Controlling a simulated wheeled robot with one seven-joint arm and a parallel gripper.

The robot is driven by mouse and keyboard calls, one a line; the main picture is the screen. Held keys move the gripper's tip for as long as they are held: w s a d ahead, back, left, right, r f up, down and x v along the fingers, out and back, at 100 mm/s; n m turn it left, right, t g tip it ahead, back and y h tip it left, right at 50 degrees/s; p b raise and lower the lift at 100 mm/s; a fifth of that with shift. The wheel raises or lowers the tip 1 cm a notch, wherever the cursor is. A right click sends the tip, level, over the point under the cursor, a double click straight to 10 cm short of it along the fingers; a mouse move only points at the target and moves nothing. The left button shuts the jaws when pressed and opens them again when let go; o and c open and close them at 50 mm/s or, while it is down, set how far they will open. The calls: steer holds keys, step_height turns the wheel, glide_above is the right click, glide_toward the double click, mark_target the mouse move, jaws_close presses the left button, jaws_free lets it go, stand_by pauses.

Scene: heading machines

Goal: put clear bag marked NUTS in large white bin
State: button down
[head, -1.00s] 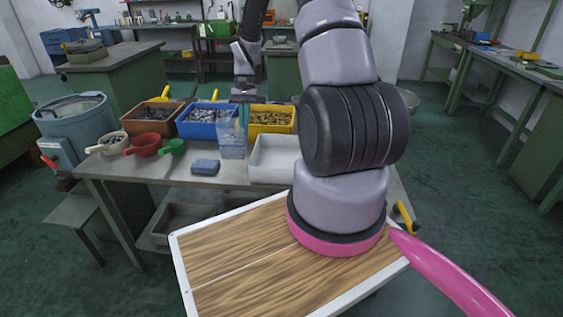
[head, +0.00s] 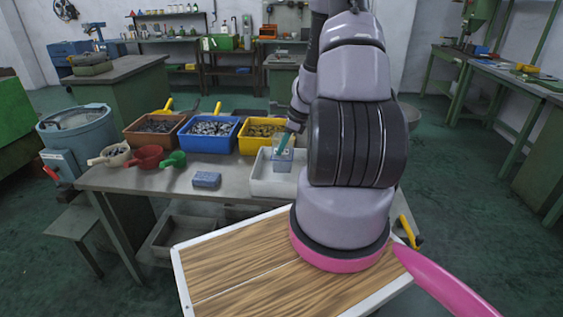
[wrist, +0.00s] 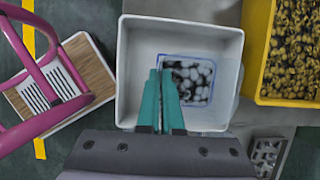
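The clear bag (head: 283,161) hangs upright from my gripper (head: 284,145), inside the outline of the large white bin (head: 270,187). In the wrist view my teal fingers (wrist: 160,72) are close together at the bag's near edge, and the bag (wrist: 200,82) shows a blue outline and round grey-white pieces. The white bin (wrist: 133,75) surrounds the bag on all sides there, and holds nothing else that I can see. Whether the bag touches the bin floor is unclear. The NUTS marking is not readable.
A yellow bin (head: 246,146) of brass-coloured parts stands behind the white bin, with a blue bin (head: 209,145) and a brown bin (head: 150,141) to its left. Red (head: 147,157) and green (head: 173,159) scoops lie further left.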

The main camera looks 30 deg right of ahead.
mark_target(283, 156)
steer(key=shift+f, duration=2.3)
steer(key=c, duration=1.1)
jaws_free()
